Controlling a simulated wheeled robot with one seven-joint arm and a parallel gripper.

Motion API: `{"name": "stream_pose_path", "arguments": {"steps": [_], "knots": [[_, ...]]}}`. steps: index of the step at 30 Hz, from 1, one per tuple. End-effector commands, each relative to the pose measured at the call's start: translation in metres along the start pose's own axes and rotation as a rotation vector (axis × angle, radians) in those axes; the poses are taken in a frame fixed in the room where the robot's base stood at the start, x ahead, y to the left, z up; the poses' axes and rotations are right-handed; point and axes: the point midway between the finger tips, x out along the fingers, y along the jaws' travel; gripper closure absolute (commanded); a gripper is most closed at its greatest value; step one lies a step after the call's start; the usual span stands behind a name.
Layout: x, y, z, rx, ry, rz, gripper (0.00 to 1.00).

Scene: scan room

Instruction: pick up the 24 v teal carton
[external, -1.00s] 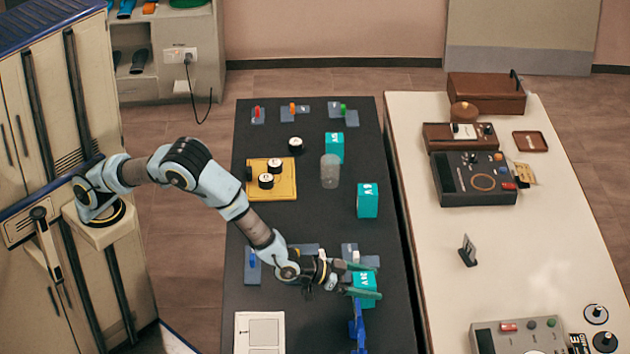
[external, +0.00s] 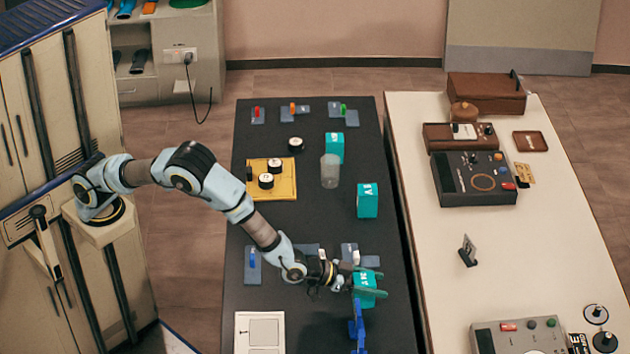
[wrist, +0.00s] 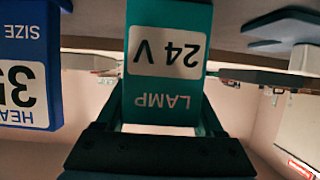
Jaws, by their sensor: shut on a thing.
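The teal carton (external: 364,291) is at the near right of the dark table. In the wrist view the carton (wrist: 167,95) fills the middle, and its labels read "24 V" and "LAMP" upside down. My gripper (external: 367,282) is shut on this carton, with one finger on each side. I cannot tell whether its bottom touches the table. Two other teal cartons stand farther back, one at the table's right edge (external: 367,200) and one beyond it (external: 334,148).
A blue item (external: 357,325) stands just in front of the held carton; it shows at the left in the wrist view (wrist: 28,70). Blue switch mounts (external: 352,254) lie just behind. A clear cylinder (external: 330,171) and a yellow tray (external: 287,190) are farther back.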

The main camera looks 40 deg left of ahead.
Motion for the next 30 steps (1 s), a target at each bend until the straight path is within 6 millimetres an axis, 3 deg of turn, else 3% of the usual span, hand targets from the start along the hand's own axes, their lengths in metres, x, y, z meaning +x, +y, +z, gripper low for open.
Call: {"name": "stream_pose_path", "arguments": {"steps": [5,14,25,30], "knots": [[0.0,0.0,0.0,0.0,0.0,0.0,0.85],[-0.002,0.0,-0.006,-0.001,0.002,0.0,0.85],[-0.028,0.001,-0.068,-0.003,0.003,0.001,0.85],[-0.036,0.001,-0.087,0.0,0.002,0.001,0.85]]}}
